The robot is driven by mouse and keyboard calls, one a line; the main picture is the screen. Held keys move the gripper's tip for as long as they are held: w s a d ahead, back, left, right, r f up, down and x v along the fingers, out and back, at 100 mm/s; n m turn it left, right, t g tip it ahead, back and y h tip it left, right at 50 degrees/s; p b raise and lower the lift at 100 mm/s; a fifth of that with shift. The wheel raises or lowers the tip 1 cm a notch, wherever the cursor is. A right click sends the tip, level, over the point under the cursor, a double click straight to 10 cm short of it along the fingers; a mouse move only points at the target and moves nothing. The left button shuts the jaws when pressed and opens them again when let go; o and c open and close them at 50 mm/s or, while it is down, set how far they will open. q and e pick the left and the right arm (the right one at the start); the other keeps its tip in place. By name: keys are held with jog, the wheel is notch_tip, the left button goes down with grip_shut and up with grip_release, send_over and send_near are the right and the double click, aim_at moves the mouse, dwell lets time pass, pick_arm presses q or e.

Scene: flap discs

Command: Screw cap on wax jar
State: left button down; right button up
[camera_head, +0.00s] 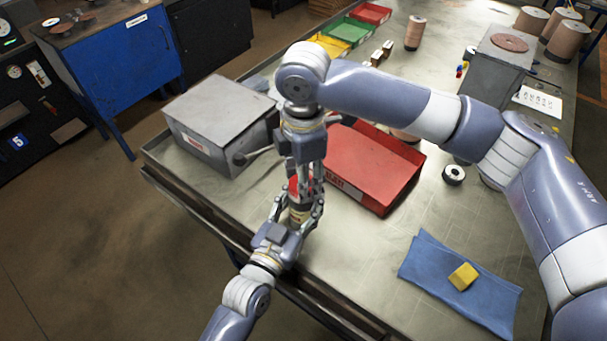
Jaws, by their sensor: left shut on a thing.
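The wax jar (298,215), a small pale jar with a dark band, stands between the fingers of my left gripper (298,203), near the table's front edge. My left gripper comes in from the lower left and is shut on the jar. A red cap (293,187) shows right at the top of the jar. Whether it is seated or threaded cannot be seen. My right gripper (304,183) points down from above, with its fingers at the cap. Its fingers overlap the left ones, so its grip on the cap is unclear.
A red bin (385,150) stands close behind the grippers on the right, and a grey metal box (222,120) on the left. A blue cloth (425,262) with a yellow block (463,276) lies at the front right. The table between bin and cloth is mostly clear.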

jog(key=m, duration=0.5)
jog(key=shift+m, duration=0.3)
jog(key=m, duration=1)
jog(key=shift+m, duration=0.4)
jog(key=m, duration=0.5)
jog(key=shift+m, duration=0.3)
jog(key=m, duration=1.5)
jog(key=shift+w, duration=0.1)
jog(key=m, duration=0.5)
jog(key=shift+a+m, duration=0.1)
jog(key=shift+m, duration=0.3)
jog(key=shift+w, duration=0.1)
